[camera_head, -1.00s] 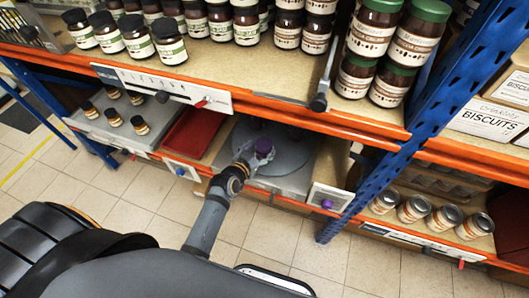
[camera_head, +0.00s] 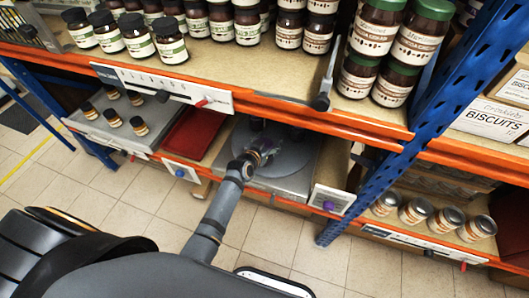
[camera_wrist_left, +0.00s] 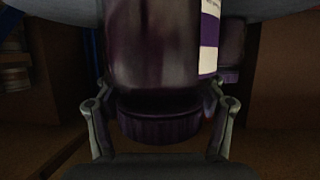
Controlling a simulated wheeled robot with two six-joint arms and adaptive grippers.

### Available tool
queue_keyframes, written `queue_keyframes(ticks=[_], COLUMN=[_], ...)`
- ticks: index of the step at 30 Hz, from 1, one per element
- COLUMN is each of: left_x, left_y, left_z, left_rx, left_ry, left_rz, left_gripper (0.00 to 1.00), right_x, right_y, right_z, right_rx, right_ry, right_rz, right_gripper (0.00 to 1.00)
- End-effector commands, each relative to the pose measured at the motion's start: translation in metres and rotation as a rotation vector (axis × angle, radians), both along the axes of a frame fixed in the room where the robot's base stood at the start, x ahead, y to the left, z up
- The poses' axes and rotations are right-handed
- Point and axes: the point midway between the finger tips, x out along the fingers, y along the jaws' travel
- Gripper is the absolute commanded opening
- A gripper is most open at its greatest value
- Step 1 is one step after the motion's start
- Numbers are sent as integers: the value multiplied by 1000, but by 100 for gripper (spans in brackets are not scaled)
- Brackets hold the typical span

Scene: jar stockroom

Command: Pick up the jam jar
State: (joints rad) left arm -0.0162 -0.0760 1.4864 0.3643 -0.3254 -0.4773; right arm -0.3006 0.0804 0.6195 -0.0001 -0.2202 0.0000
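A dark purple jam jar with a purple lid fills the middle of the left wrist view (camera_wrist_left: 152,50); part of a white and purple label shows at its right edge. My left gripper (camera_wrist_left: 160,100) has one finger on each side of this jar. The fingertips are partly hidden, so I cannot tell whether they press on the glass. A second dark jar (camera_wrist_left: 235,45) stands behind it on the right. In the head view my left gripper (camera_head: 262,156) is at the grey round turntable (camera_head: 292,155) on the lower shelf, largely covering the jar. My right gripper is out of view.
The orange upper shelf edge (camera_head: 290,112) runs above the turntable. A red tray (camera_head: 194,133) lies to the left, with several small jars (camera_head: 138,125) beyond it. A blue upright (camera_head: 375,190) stands to the right. The tiled floor in front is open.

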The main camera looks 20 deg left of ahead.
Motion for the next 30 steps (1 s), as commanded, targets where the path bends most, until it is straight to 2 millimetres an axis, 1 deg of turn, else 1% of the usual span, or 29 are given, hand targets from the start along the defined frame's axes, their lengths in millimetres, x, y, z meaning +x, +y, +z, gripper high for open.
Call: queue_keyframes(ticks=[1,2,12,14,26,30], left_x=[0,0,0,0,1,3], left_y=[0,0,0,0,0,1], left_z=[0,0,0,0,3,9], left_rx=[0,0,0,0,0,0], left_ry=[0,0,0,0,-5,-5], left_rz=[0,0,0,0,1,2], left_gripper=[58,54,8,0,0,0], right_x=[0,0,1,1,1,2], right_y=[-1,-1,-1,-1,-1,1], right_z=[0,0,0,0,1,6], right_rx=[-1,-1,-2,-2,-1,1], right_ry=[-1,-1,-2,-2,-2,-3], right_rz=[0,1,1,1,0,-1], right_gripper=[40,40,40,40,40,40])
